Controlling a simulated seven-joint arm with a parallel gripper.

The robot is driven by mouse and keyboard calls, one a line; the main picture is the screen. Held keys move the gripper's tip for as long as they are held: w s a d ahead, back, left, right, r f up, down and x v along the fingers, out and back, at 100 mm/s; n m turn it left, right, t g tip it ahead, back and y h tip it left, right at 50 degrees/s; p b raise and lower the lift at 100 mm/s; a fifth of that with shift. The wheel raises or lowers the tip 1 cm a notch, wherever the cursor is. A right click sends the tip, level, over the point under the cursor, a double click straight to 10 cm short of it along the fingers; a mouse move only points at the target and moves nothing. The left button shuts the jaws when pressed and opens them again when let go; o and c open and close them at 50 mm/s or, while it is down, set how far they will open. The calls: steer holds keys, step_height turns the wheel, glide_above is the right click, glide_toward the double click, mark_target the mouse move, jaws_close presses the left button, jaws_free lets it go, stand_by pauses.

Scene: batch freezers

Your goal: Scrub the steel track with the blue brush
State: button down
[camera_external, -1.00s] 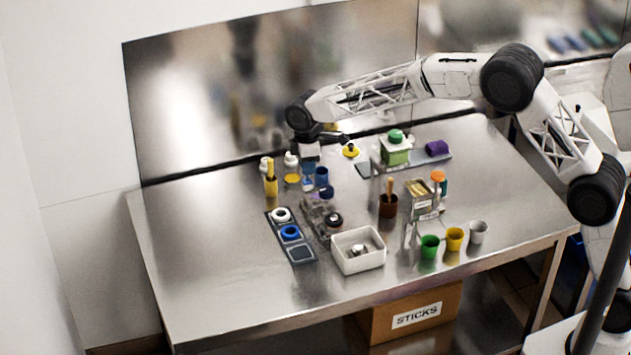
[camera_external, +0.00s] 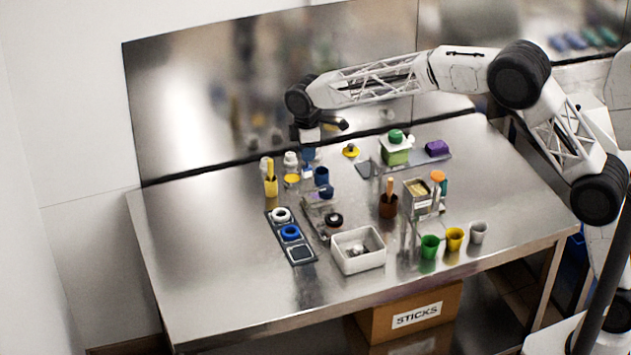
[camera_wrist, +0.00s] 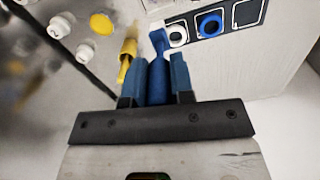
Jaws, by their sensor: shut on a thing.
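My gripper (camera_external: 309,153) is over the back left of the steel table, above the small bottles and cups. In the wrist view its two blue fingers (camera_wrist: 160,86) are closed on the blue brush (camera_wrist: 158,50), whose narrow blue shape sticks out between and beyond them. In the external view the brush cannot be told apart from the blue fingers. A narrow metal rail-like piece (camera_external: 314,211) lies between the dark tray and the white bin, with a dark ring at its near end; I cannot tell for sure that it is the steel track.
The dark tray (camera_external: 304,254) holds a white ring and a blue ring. A yellow tool (camera_external: 270,181), white bottle (camera_external: 291,162) and blue cup (camera_external: 321,176) stand near the gripper. The white bin (camera_external: 373,261) and several coloured cups stand in front. The table's left side is clear.

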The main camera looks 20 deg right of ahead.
steer(key=shift+f, duration=0.3)
stand_by(0.4)
steer(key=shift+r, duration=0.2)
